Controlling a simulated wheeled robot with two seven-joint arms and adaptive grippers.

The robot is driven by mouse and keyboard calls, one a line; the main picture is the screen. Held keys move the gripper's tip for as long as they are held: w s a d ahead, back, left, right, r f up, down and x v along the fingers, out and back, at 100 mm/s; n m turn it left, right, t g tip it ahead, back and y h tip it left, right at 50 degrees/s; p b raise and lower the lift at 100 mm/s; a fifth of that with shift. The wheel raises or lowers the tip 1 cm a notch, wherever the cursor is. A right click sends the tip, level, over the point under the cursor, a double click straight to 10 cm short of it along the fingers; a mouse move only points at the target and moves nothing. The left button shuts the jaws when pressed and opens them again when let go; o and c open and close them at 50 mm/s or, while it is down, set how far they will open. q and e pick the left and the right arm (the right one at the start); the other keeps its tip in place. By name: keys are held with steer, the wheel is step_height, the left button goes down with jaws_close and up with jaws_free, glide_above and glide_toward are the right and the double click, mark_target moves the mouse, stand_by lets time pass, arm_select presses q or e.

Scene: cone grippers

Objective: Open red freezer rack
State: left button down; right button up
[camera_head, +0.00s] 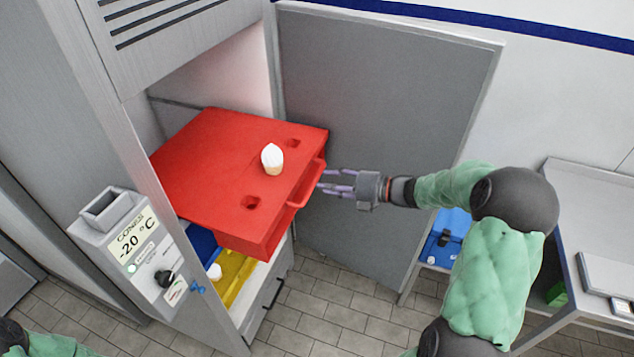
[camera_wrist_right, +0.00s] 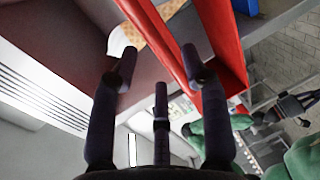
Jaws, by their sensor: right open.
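The red freezer rack (camera_head: 225,165) juts out of the open freezer, with a white-topped cone (camera_head: 272,158) standing in it near the front. Its red handle (camera_head: 308,185) runs along the front face. My right gripper (camera_head: 322,180) is open at the handle, its fingers pointing left towards it. In the right wrist view, the open fingers (camera_wrist_right: 158,75) reach towards the red handle (camera_wrist_right: 162,45), and part of the waffle cone (camera_wrist_right: 150,22) shows behind. Whether the fingers touch the handle I cannot tell. My left gripper is out of view; only a bit of that arm shows at lower left.
The grey freezer door (camera_head: 385,110) stands open behind my right gripper. Below the red rack are a yellow rack (camera_head: 236,272) with a white item and a blue rack (camera_head: 203,243). A control box (camera_head: 140,250) reads -20 °C. A steel table (camera_head: 595,215) stands at right.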

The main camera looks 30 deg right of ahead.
steer(key=v, duration=0.7)
stand_by(0.4)
